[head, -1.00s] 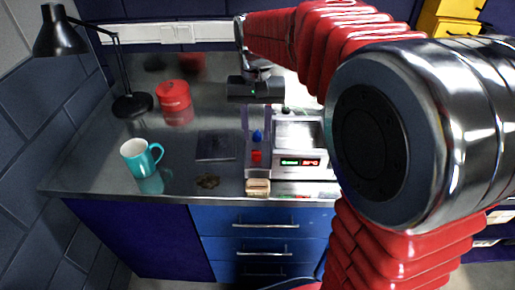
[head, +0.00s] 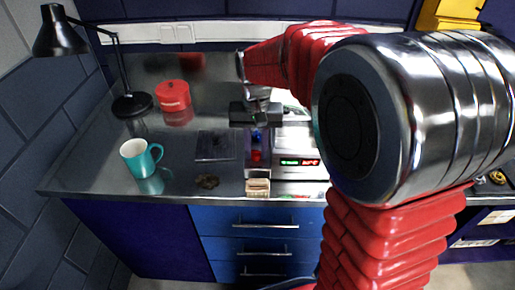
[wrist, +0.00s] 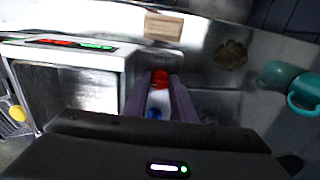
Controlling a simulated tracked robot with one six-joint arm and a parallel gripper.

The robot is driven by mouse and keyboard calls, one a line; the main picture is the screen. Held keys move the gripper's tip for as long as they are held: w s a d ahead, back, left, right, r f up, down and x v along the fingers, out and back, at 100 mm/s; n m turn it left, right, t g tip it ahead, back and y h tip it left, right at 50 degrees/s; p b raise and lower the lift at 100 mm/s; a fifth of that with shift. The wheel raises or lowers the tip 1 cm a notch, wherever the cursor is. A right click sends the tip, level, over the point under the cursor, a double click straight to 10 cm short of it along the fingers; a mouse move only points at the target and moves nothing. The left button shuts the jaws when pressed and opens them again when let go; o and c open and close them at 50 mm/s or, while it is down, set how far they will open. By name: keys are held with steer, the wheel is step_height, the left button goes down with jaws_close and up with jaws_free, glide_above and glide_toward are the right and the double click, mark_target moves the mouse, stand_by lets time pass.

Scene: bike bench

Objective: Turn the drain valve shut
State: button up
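A red part (head: 256,156) and a blue part (head: 256,138) sit at the left side of a steel bench unit (head: 297,176) with a lit red and green display. They look like valve handles; which is the drain valve I cannot tell. In the wrist view the red part (wrist: 160,78) shows near the fingertips and the blue part (wrist: 154,113) shows between the fingers. My gripper (head: 257,148) is open above them, its purple fingers (wrist: 158,90) on either side. Contact with either part cannot be made out.
A small wooden block (head: 258,187) lies at the bench's front edge. A dark flat pad (head: 215,146), a brown lump (head: 207,181), a teal mug (head: 140,158), a red tin (head: 173,95) and a black lamp (head: 132,105) stand left. The bench between them is clear.

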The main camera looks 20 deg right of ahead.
steer(key=c, duration=0.4)
steer(key=shift+d, duration=0.2)
steer(key=shift+c, duration=0.5)
steer(key=shift+a, duration=0.1)
